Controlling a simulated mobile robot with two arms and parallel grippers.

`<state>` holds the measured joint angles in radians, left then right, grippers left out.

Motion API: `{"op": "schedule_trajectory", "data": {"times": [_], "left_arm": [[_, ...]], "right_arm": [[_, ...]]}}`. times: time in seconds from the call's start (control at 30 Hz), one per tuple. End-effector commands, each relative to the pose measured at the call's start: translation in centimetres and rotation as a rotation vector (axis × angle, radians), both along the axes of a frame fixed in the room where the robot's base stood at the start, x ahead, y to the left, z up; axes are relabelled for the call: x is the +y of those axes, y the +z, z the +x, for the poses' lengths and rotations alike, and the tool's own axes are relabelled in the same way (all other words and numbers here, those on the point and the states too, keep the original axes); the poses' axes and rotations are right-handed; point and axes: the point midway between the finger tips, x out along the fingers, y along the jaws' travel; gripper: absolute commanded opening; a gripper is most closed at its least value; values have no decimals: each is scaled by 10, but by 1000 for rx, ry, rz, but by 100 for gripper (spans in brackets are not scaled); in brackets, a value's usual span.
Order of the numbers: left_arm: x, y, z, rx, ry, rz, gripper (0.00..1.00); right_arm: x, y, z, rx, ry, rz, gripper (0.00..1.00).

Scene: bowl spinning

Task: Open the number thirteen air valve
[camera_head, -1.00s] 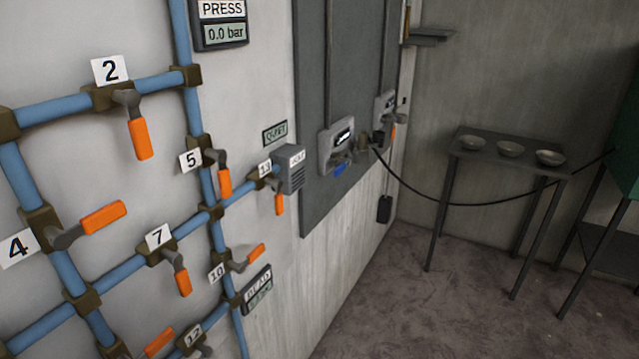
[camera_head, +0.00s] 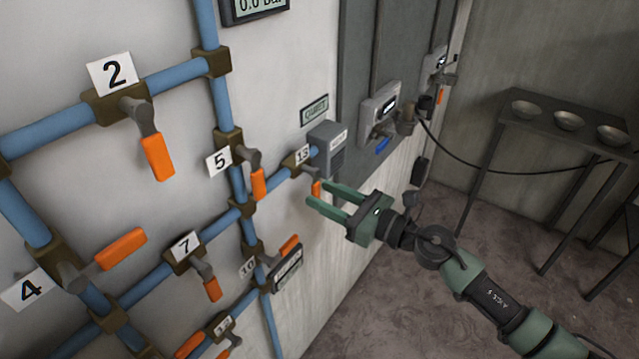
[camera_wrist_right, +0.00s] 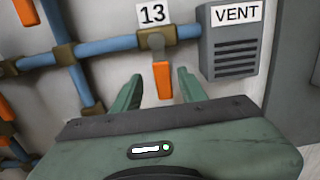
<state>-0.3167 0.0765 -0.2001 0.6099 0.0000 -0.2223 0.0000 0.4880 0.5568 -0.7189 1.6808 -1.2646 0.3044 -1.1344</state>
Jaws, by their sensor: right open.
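The number 13 valve has an orange handle (camera_head: 316,188) hanging down from its grey stem, below the label 13 (camera_head: 302,155), on a blue pipe. In the right wrist view its orange handle (camera_wrist_right: 164,83) points straight down, between my fingers in the picture. My right gripper (camera_head: 316,193) is open, with green fingers reaching toward the wall at the handle. In the right wrist view my gripper (camera_wrist_right: 160,85) has one finger on each side of the handle; contact is not visible. My left gripper is not in view.
A grey VENT box (camera_wrist_right: 232,40) sits just right of valve 13. Other valves with orange handles, such as number 5 (camera_head: 258,183) and number 10 (camera_head: 289,246), are close by on the pipes. A table (camera_head: 560,135) with bowls stands at the right.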

Motion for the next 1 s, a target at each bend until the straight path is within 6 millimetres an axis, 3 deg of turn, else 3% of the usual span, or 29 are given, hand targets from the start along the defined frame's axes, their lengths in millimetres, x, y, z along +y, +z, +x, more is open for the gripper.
{"op": "schedule_trajectory", "data": {"times": [0.2,0.4,0.53,0.7,1.0], "left_arm": [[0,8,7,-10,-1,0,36],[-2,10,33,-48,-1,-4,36],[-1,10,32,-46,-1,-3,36],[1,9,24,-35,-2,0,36],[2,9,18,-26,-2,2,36]], "right_arm": [[20,1,15,2,-1,3,42],[23,-1,17,2,-1,1,42],[23,-1,17,2,-1,1,42],[23,0,17,2,-2,2,0],[22,0,17,2,-2,2,0]]}}
